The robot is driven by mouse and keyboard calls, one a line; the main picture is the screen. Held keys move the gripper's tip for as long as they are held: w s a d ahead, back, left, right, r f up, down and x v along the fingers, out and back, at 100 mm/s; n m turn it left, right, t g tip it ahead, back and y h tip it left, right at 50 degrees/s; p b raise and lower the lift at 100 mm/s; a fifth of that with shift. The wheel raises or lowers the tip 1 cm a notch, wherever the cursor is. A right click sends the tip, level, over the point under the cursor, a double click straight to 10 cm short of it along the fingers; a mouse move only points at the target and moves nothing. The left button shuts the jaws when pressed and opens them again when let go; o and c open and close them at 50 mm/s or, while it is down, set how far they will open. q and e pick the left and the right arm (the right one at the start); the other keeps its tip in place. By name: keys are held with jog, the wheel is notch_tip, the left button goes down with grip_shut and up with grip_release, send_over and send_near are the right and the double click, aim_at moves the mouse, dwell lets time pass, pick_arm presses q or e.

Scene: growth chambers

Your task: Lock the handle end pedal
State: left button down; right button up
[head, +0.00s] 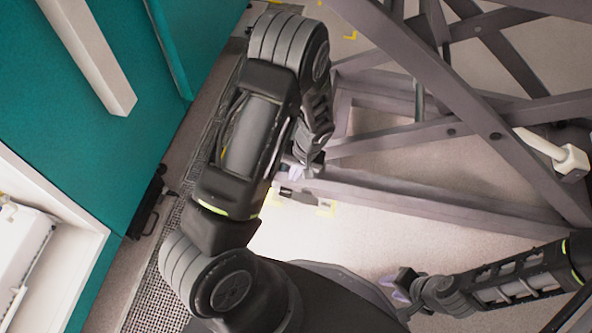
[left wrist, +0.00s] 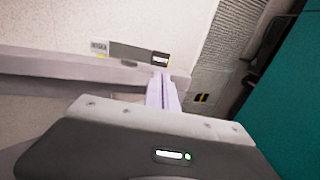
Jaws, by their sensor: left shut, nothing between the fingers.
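My left gripper (head: 285,178) reaches down beside the lower beam of a grey metal frame. In the left wrist view its pale fingers (left wrist: 163,92) are shut together with nothing between them. Just beyond the fingertips, a flat grey bar (left wrist: 132,53) with a dark end and a small label lies along the frame's lower beam (left wrist: 60,62); it may be the pedal, but I cannot tell whether it is locked. I cannot tell whether the fingertips touch it. My right gripper (head: 399,288) is low at the right, away from the frame, its finger gap unclear.
The grey frame (head: 440,75) with crossing braces fills the upper right. A teal wall (head: 70,130) with a white bar (head: 90,50) stands at the left. A dark floor grating (head: 160,280) runs beside it. Yellow marks (head: 326,208) lie on the pale floor.

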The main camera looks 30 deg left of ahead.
aim_at(282, 190)
pick_arm(q)
jog(key=b+x, duration=0.3)
jog(key=x, duration=0.6)
jog(key=shift+f, duration=0.2)
jog(key=shift+s+a, duration=0.1)
jog(key=shift+a, duration=0.05)
jog(key=shift+s+a+f+h, duration=0.1)
jog(key=shift+a+f+h, duration=0.15)
jog(key=shift+h, duration=0.25)
jog(key=shift+s+a+f+t+h, duration=0.15)
jog(key=shift+a+f+t+h, duration=0.2)
jog(key=shift+f+h, duration=0.35)
jog(key=shift+d, duration=0.1)
jog(key=shift+a+f+b, duration=0.3)
jog(key=shift+f+b, duration=0.25)
jog(key=shift+f, duration=0.15)
jog(key=shift+s+f, duration=0.1)
